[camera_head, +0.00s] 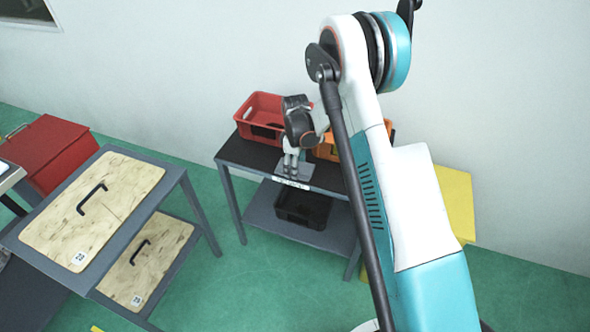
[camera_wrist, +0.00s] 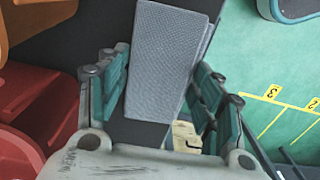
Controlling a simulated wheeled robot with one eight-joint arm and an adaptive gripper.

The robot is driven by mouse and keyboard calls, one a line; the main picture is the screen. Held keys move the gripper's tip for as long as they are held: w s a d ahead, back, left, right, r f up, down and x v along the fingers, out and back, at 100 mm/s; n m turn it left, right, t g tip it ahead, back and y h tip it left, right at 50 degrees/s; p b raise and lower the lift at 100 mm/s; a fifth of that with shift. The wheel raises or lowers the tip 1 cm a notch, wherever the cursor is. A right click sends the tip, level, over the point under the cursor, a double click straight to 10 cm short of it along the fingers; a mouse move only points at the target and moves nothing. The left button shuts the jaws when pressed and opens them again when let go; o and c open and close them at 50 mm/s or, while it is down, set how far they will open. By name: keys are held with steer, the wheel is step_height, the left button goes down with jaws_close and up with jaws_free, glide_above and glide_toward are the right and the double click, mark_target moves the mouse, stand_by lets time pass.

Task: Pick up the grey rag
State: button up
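The grey rag (camera_wrist: 165,55) is a flat, textured, folded piece of cloth on the dark table top. In the wrist view it lies between and beyond the two fingers of my gripper (camera_wrist: 162,70), which stand wide apart. I cannot tell whether the fingers touch its sides. In the head view the rag (camera_head: 301,171) shows as a small grey patch near the table's front edge. My gripper (camera_head: 291,162) points down right over it and hides part of it.
A red crate (camera_head: 247,103) stands at the table's back left and an orange crate (camera_head: 327,151) to the right. A black crate (camera_head: 302,207) is on the lower shelf (camera_head: 262,213). A cart with wooden panels (camera_head: 120,185) stands at left; green floor lies between.

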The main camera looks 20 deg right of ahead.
steer(key=shift+c, duration=1.2)
step_height(320, 180, up, 20)
steer(key=p, duration=0.5)
steer(key=shift+p, duration=0.35)
